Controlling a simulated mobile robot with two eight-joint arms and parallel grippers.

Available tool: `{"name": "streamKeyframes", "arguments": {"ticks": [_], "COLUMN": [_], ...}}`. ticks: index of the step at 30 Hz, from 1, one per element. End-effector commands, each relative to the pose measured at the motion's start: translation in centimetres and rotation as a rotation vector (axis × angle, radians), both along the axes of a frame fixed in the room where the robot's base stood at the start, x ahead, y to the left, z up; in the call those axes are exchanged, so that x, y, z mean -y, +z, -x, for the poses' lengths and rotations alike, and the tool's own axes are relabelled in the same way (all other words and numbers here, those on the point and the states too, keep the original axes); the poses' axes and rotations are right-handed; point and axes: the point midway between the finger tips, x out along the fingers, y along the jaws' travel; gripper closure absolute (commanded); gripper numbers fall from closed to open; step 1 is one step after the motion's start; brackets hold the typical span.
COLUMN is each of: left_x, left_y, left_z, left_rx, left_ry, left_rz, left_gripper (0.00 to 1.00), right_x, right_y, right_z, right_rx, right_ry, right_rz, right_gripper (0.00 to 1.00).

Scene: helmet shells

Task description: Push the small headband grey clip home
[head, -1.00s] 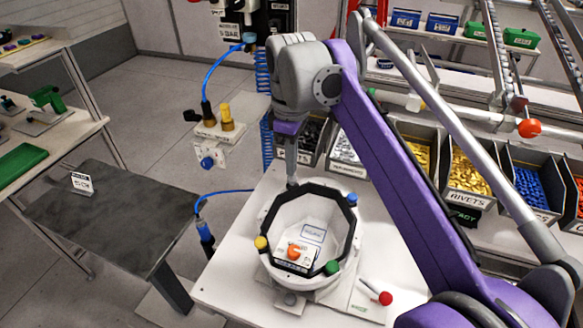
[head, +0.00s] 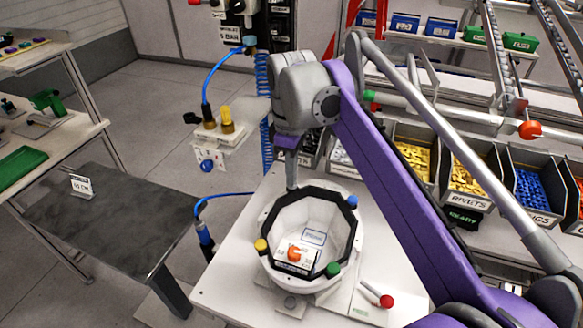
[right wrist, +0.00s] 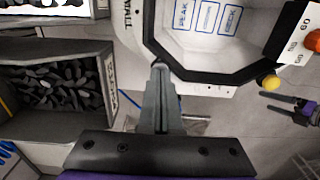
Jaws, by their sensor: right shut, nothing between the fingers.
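The white helmet shell (head: 283,212) stands on the bench with its opening up. A black headband (head: 345,195) rings its rim, with blue (head: 351,202), yellow (head: 261,245) and green (head: 333,269) clips. My right gripper (head: 291,186) points down, shut and empty, at the band's far left edge. In the right wrist view its closed fingertips (right wrist: 160,68) overlap the outer edge of the headband (right wrist: 185,70). I cannot make out the grey clip; the fingertips may cover it. Contact is unclear. The yellow clip (right wrist: 270,82) lies to the right there.
An orange knob (head: 294,254) stands inside the shell opening. Part bins (head: 465,180) line the back right. A blue hose (head: 225,195) hangs left of the shell.

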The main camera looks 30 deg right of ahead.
Motion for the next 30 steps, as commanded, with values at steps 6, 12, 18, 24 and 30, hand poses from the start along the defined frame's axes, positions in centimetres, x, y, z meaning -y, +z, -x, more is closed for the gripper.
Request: {"name": "streamKeyframes", "arguments": {"ticks": [6, 12, 18, 24, 30], "left_x": [0.0, 0.0, 0.0, 0.0, 0.0], "left_y": [-0.3, 0.6, 1.6, 2.2, 2.2], "left_z": [0.1, -0.2, -0.6, -0.9, -0.9], "left_rx": [-0.002, 0.004, 0.012, 0.017, 0.017], "left_ry": [0.000, 0.000, 0.000, 0.000, 0.000], "left_rz": [0.000, 0.000, 0.000, 0.000, 0.000], "left_gripper": [0.00, 0.00, 0.00, 0.00, 0.00], "right_x": [-0.3, -0.3, -0.2, -0.2, -0.2], "right_y": [-0.1, 4.2, 8.4, 10.6, 10.9], "right_z": [0.3, 0.2, 0.2, 0.1, 0.2], "right_rx": [-0.014, -0.007, -0.001, 0.001, 0.001], "right_ry": [0.001, 0.001, 0.000, 0.000, 0.000], "right_rz": [-0.008, -0.004, -0.002, 0.001, 0.001], "right_gripper": [1.00, 1.00, 1.00, 1.00, 1.00]}}
